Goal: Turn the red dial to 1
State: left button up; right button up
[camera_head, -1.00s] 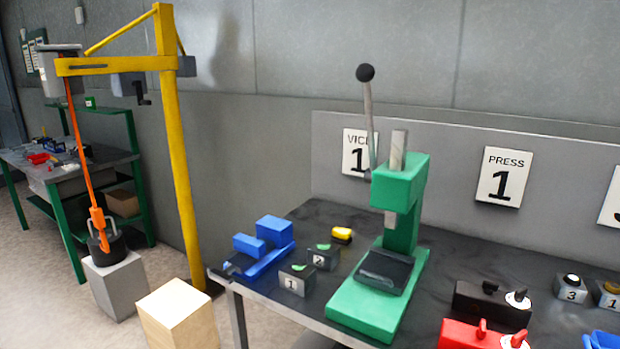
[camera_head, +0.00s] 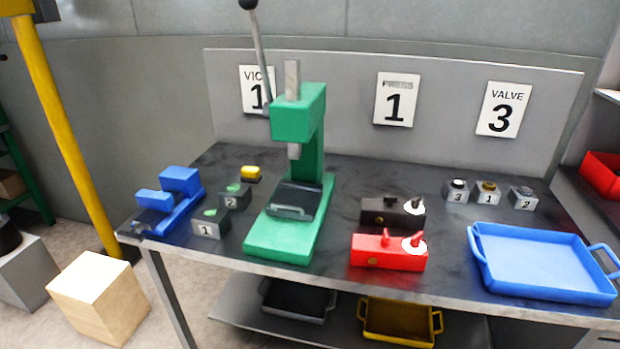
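A red block (camera_head: 388,252) lies near the front of the grey workbench. A red lever-like knob (camera_head: 385,237) and a white round dial face (camera_head: 413,244) with a red pointer sit on its top. The marks on the dial face are too small to read. A black block (camera_head: 391,212) of the same kind, with its own white dial face (camera_head: 414,206), stands just behind it. Neither of my grippers shows in the view.
A green press (camera_head: 296,180) with a tall lever stands left of the blocks. A blue vise (camera_head: 170,199) and numbered blocks (camera_head: 209,224) are farther left. A blue tray (camera_head: 541,262) is at right. Signs (camera_head: 503,109) hang behind. Bare benchtop separates the red block from the tray.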

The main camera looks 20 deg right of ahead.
aim_at(415, 240)
jog(key=z, duration=1.25)
